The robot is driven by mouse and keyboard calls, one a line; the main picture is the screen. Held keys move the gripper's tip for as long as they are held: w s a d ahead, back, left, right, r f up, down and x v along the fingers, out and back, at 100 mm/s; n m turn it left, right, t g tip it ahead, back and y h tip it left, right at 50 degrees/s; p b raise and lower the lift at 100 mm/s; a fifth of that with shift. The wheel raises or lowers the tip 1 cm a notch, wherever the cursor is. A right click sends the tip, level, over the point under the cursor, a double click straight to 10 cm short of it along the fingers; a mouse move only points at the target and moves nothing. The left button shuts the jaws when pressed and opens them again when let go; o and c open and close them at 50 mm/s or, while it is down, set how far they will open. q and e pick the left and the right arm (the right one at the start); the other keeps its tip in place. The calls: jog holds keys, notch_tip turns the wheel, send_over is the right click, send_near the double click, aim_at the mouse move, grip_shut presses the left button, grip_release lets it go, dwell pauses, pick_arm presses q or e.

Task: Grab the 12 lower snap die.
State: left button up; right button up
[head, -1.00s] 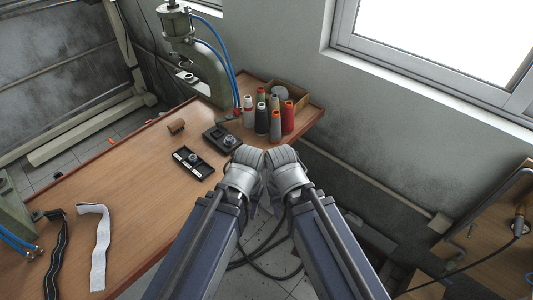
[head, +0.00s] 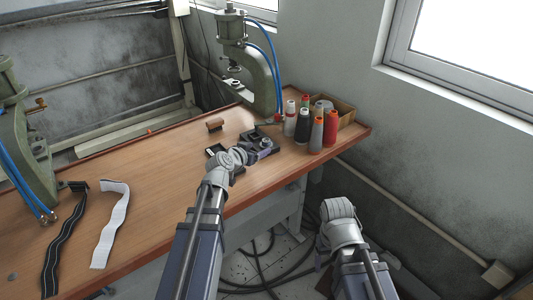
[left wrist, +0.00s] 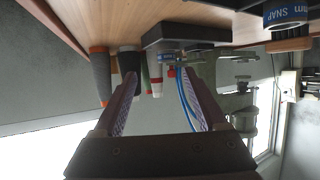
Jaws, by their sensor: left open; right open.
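My left gripper (head: 265,154) is open and empty, reaching over the front part of the table toward the black die holders. In the left wrist view its spread fingers (left wrist: 160,78) face a small metal die with a blue label (left wrist: 168,57) at a dark holder block (left wrist: 178,34). That view is nearly upside down. A second die with a blue band reading SNAP (left wrist: 285,14) shows at its upper right. The size numbers are not readable. In the head view a die (head: 265,143) shows beside the gripper; a second holder (head: 213,150) is partly hidden by my wrist. My right gripper is hidden beyond its wrist.
Several thread spools (head: 316,134) and a cardboard box (head: 340,110) stand right of the holders. A green press (head: 262,75) stands behind, another (head: 25,150) at left. A brown block (head: 215,125) and straps (head: 110,220) lie on the wooden table (head: 150,175).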

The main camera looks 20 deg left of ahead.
aim_at(264, 142)
pick_arm(q)
jog(key=shift+w+a+r, duration=0.1)
jog(key=shift+w+a, duration=0.05)
jog(key=shift+a, duration=0.25)
jog(key=shift+b+x, duration=1.4)
jog(key=shift+x, duration=2.55)
jog(key=shift+a, duration=0.1)
grip_shut()
